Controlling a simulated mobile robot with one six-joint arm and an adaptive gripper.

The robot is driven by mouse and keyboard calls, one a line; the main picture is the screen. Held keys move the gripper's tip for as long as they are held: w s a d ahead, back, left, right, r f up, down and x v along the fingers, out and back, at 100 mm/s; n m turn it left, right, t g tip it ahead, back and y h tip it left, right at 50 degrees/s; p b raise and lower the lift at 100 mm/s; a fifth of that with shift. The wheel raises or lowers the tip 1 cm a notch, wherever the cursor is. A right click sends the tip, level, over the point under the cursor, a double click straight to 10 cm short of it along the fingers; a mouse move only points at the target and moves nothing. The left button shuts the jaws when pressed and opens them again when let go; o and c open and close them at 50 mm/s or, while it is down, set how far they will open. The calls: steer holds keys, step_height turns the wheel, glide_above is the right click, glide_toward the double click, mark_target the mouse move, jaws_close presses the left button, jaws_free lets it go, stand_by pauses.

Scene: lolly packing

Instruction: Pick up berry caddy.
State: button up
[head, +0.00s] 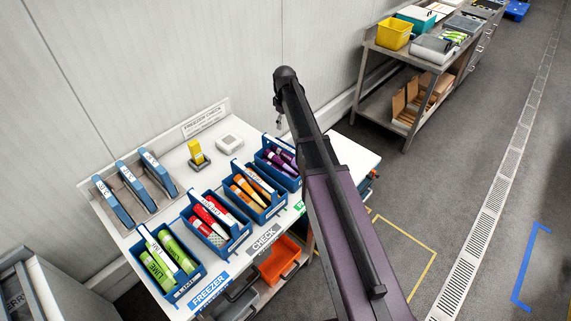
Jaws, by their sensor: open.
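Blue caddies stand in a row on the white table. The one at the right end, holding purple tubes, is likely the berry caddy (287,180); its label is too small to read. It stands upright, its right side close to my arm in the picture. Its handle bar rises over the tubes. My gripper (280,126) shows only in small part beside the far end of my arm, above and behind that caddy in the picture. It is open and apart from the caddy; its fingertips are hard to make out.
Caddies with orange (262,216), red (228,250) and green (178,294) tubes stand to the left. Blue holders (113,200) fill a rack at the back left. A yellow item (196,151) and white box (229,144) stand behind. An orange bin (281,262) sits below.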

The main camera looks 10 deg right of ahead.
mark_target(285, 146)
steer(key=shift+f+b, duration=3.75)
steer(key=shift+f, duration=0.2)
steer(key=shift+f, duration=0.15)
steer(key=shift+w+f+b, duration=0.15)
steer(key=shift+f+b, duration=2.35)
steer(key=shift+b, duration=0.1)
jaws_close()
